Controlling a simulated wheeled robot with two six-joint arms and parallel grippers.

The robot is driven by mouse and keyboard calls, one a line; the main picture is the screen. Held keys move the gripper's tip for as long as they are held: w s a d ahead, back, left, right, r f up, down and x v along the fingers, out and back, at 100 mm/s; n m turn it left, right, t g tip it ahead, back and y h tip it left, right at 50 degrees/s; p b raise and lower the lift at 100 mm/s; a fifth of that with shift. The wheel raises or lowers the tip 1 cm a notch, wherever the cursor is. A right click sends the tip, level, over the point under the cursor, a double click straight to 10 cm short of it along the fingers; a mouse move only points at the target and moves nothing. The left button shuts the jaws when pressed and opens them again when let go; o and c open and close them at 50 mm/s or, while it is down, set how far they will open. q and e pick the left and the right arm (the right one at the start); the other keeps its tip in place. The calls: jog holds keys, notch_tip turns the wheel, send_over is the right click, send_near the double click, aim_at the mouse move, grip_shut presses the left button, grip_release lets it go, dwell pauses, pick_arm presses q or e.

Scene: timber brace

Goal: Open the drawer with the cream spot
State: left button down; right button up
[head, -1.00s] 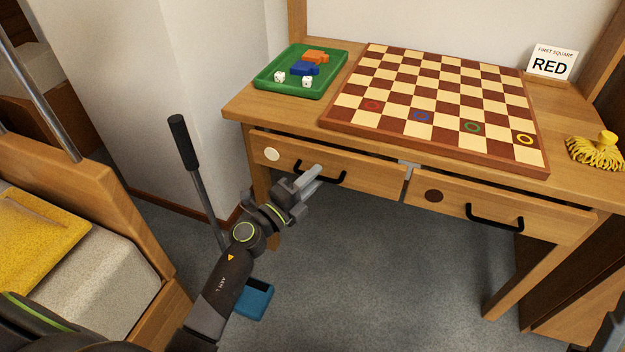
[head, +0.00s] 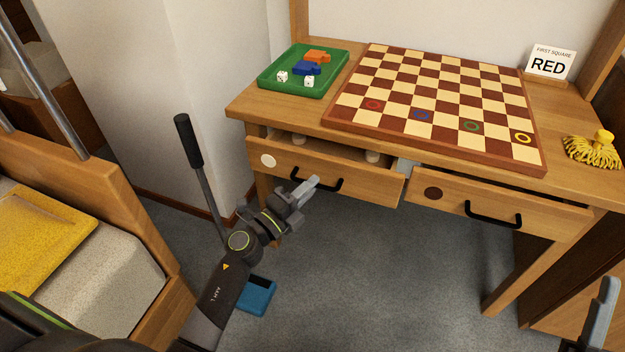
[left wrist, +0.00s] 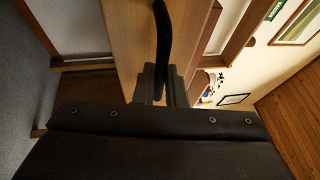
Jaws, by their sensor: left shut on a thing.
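The left drawer (head: 355,182) of the wooden desk has a cream spot (head: 268,161) on its front and a black bar handle. It stands partly open, with pale objects (head: 372,156) showing inside. My left gripper (head: 308,187) is shut on the black handle (head: 330,186); the handle also shows between its fingers in the left wrist view (left wrist: 162,45). The right drawer (head: 470,205) has a dark brown spot (head: 433,193) and is closed. My right gripper (head: 600,315) shows only in part at the lower right edge, away from the desk.
On the desk stand a checkered board (head: 440,105), a green tray (head: 303,88) with dice and coloured pieces, a "RED" sign (head: 549,63) and a yellow brush (head: 592,150). A long-handled blue dustpan (head: 258,294) is beside my left arm.

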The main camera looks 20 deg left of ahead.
pick_arm(q)
jog(key=s+p, duration=0.3)
jog(key=s, duration=1.6)
jog(key=shift+s+a, duration=0.15)
jog(key=shift+a, duration=0.2)
pick_arm(e)
notch_tip(320, 180, down, 20)
jog(key=w+d+m+g+h, duration=0.1)
jog(key=m+g, duration=0.3)
jog(key=g, duration=0.9)
jog(key=shift+w+d+g+h, duration=0.3)
jog(key=shift+w+d+h, duration=0.1)
jog(key=shift+w, duration=0.15)
pick_arm(q)
jog(key=shift+r, duration=0.1)
pick_arm(e)
jog(key=shift+r, duration=0.1)
pick_arm(q)
jog(key=c, duration=1.5)
grip_release()
pick_arm(e)
jog(key=shift+s, duration=0.2)
pick_arm(q)
jog(key=shift+s, duration=0.1)
